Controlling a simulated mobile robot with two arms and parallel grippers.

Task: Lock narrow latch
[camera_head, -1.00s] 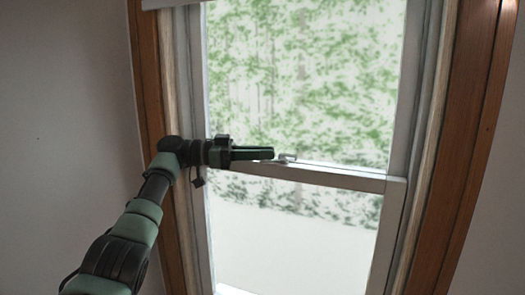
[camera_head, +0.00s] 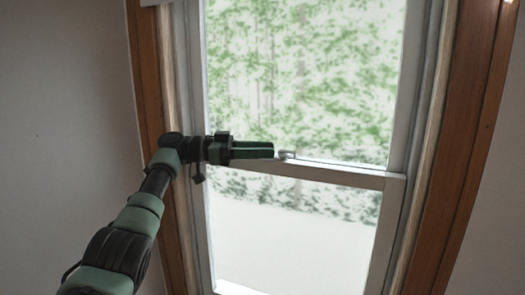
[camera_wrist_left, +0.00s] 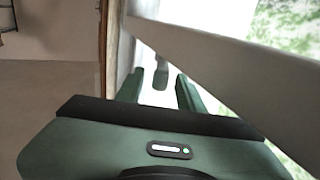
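The latch (camera_head: 286,155) is a small pale metal piece on top of the window's middle rail (camera_head: 315,173). My left gripper (camera_head: 272,150) reaches in from the left along the rail, and its fingertips end right beside the latch. In the left wrist view, the two green fingers (camera_wrist_left: 159,90) stand apart with a gap between them. A small grey-green piece (camera_wrist_left: 161,74) shows beyond that gap; I cannot tell whether it is part of the latch. Contact with the latch cannot be made out. My right gripper is in neither view.
The white sash has glass above and below the rail. Brown wooden trim (camera_head: 463,150) frames the window, with plain grey wall (camera_head: 65,110) to the left. In the left wrist view the pale rail (camera_wrist_left: 225,62) passes close to the right finger.

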